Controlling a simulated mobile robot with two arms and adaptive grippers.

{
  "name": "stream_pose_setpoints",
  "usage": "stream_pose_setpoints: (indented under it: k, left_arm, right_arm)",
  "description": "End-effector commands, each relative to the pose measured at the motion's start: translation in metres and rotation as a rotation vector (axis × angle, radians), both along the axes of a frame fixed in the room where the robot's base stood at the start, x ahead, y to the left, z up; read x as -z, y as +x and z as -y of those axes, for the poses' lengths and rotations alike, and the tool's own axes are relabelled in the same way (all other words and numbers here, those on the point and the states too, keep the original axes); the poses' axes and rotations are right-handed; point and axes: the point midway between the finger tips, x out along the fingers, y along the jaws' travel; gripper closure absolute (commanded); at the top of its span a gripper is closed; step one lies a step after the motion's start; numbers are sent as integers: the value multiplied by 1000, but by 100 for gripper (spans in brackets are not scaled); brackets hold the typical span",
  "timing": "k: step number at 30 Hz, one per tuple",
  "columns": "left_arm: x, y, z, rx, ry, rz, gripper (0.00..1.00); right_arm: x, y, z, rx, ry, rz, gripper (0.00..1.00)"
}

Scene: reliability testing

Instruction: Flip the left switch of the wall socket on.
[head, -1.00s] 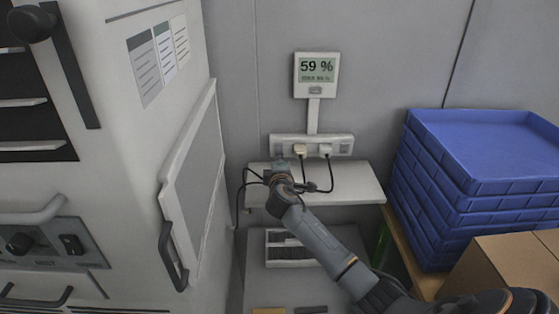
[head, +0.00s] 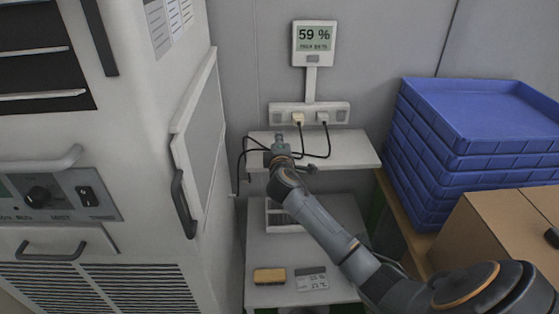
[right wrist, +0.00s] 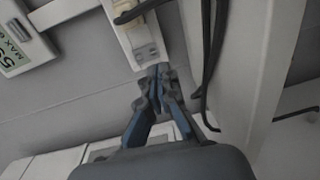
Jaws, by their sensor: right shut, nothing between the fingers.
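The wall socket (head: 309,114) is a white horizontal strip on the grey wall, under a meter reading 59 %. Its left switch (head: 280,117) is at the strip's left end; it also shows in the right wrist view (right wrist: 147,52). I cannot tell its on or off position. Two plugs sit in the strip's middle. My right gripper (head: 279,138) is shut and empty, just below and in front of the left switch in the head view. In the right wrist view its closed fingertips (right wrist: 160,73) are close to the switch end; contact cannot be judged. My left gripper is not in view.
A white shelf (head: 345,150) is under the socket, with black plug cables (head: 310,155) hanging across it beside my gripper. A white cabinet (head: 150,130) stands close on the left. Stacked blue crates (head: 480,120) and a cardboard box (head: 490,235) fill the right.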

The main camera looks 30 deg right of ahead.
Motion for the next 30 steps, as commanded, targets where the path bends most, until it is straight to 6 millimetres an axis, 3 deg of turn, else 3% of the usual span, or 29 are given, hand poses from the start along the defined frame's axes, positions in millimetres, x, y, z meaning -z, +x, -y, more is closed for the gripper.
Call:
stream_pose_setpoints:
  k: [9,15,30]
  left_arm:
    - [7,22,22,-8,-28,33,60]
    - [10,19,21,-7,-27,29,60]
    - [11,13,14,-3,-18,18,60]
  right_arm:
    - [9,-42,-26,-1,1,0,100]
    - [10,-61,-37,0,1,0,100]
    - [10,-65,-40,1,1,0,100]
